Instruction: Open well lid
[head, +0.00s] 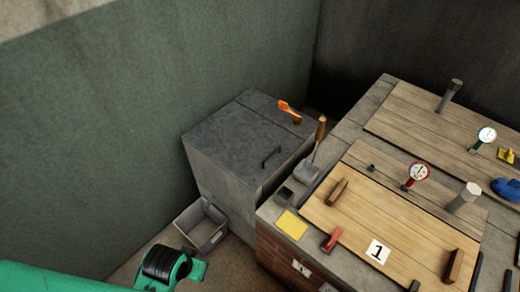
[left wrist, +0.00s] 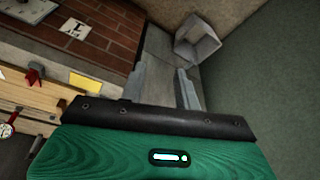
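A pale wooden board lid (head: 395,225) marked "1" lies flat on the brick-sided counter in the head view, with dark wooden handles (head: 338,191) (head: 453,265) near its ends. A second plank lid (head: 425,115) lies flat behind it. A grey box (head: 235,140) with a closed top and a dark bar handle stands left of the counter. Which one is the well lid I cannot tell. My left arm shows at the lower left of the head view, its gripper's fingers hidden there. In the left wrist view my left gripper (left wrist: 162,72) is open and empty, apart from the counter. My right gripper is out of view.
A small grey bin (head: 203,228) stands on the floor by the box. A scoop (head: 312,160), yellow note (head: 291,225), red-handled item (head: 332,240) and dial gauges (head: 418,172) are on the counter. An orange tool (head: 289,110) lies on the box. Green wall stands left.

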